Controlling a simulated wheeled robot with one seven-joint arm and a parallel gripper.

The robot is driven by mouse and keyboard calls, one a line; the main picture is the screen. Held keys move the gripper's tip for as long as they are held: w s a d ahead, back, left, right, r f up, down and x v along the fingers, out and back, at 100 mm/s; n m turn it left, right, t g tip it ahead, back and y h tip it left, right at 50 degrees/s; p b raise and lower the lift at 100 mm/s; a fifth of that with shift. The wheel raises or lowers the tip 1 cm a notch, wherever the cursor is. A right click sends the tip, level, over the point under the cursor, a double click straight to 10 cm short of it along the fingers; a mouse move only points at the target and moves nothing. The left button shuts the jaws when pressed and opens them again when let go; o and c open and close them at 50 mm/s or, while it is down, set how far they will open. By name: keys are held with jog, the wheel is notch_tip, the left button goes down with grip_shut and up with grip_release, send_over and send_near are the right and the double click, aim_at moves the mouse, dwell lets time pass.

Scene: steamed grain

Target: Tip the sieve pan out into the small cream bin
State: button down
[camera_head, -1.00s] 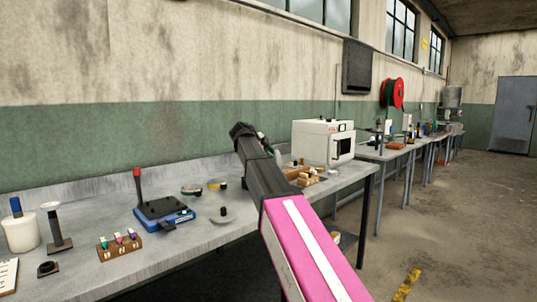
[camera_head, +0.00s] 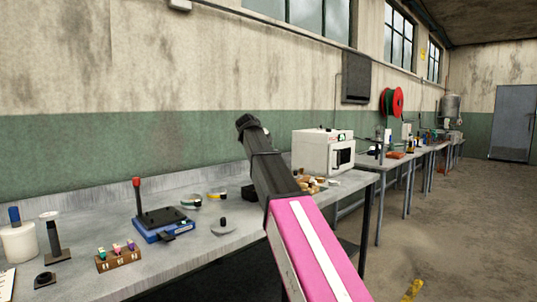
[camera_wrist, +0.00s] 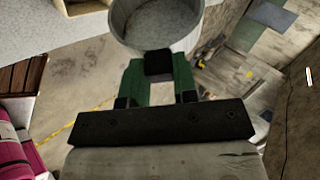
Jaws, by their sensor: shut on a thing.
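The sieve pan (camera_wrist: 157,38) is a round grey metal pan at the top of the wrist view. Its inside shows as bare grey where I can see it, and its upper part is cut off by the frame edge. My gripper (camera_wrist: 159,78), with green fingers, is shut on the pan's black handle block (camera_wrist: 159,62). The pan is off the bench, with floor showing beyond it. In the head view my arm hides the gripper and pan. A cream tub (camera_head: 18,243) stands at the bench's left end; I cannot tell whether it is the small cream bin.
The grey bench (camera_head: 100,288) holds a blue scale (camera_head: 163,232), a rack of coloured vials (camera_head: 118,259), a dark stand (camera_head: 56,240) and a small grey disc (camera_head: 222,226). A white oven (camera_head: 322,151) stands at its right end. Floor right of the bench is mostly clear.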

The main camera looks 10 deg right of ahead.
jog(key=y, duration=0.1)
jog(key=m+t+y, duration=0.1)
jog(key=y, duration=0.1)
jog(key=shift+r+m, duration=0.3)
jog(key=y, duration=0.1)
jog(key=m+t+y, duration=0.1)
jog(key=y, duration=0.1)
jog(key=shift+s+d+r+m+y, duration=0.1)
jog(key=shift+r+m+y, duration=0.2)
jog(key=shift+r+m+t+y, duration=0.2)
jog(key=shift+m+t+y, duration=0.3)
jog(key=shift+t+y, duration=0.3)
jog(key=shift+r+m+t+y, duration=0.15)
jog(key=shift+m+t+y, duration=0.4)
jog(key=shift+y, duration=0.55)
jog(key=m+y, duration=0.1)
jog(key=t+y, duration=0.1)
jog(key=shift+r+m+t+y, duration=0.25)
jog(key=shift+r+m+y, duration=0.05)
jog(key=shift+r+m, duration=0.05)
